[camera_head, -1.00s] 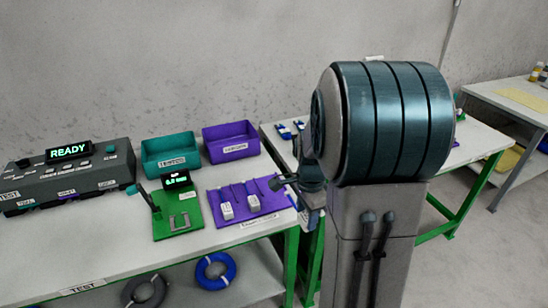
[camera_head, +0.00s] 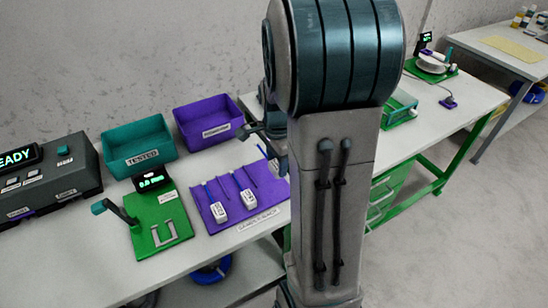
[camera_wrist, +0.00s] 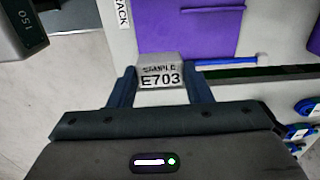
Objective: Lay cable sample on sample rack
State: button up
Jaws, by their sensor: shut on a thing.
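The purple sample rack (camera_head: 214,197) lies on the bench in the head view, with two white-tagged cable samples (camera_head: 219,212) (camera_head: 249,200) in it. My gripper (camera_head: 268,135) is at the rack's right side, partly hidden behind my arm. In the wrist view my gripper (camera_wrist: 160,88) is shut on the white block of the cable sample (camera_wrist: 161,72), marked "SAMPLE E703". A blue cable length (camera_wrist: 228,62) with a pale tip extends to the right of the block. A purple surface, apparently the rack (camera_wrist: 190,32), lies just beyond the block. I cannot tell whether they touch.
A green fixture (camera_head: 160,235) with a lever stands left of the rack. Teal (camera_head: 140,150) and purple (camera_head: 208,122) bins stand behind it. A grey tester (camera_head: 45,180) is at far left. Other blue cables (camera_wrist: 303,106) show at right in the wrist view.

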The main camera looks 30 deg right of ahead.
jog(key=shift+f+b, duration=1.8)
jog(key=shift+f, duration=0.8)
jog(key=shift+f+b, duration=0.85)
jog(key=shift+f, duration=0.65)
dwell(0.4)
jog(key=o, duration=1.2)
jog(key=shift+c, duration=0.2)
jog(key=shift+r+p, duration=3.45)
jog(key=shift+r, duration=0.65)
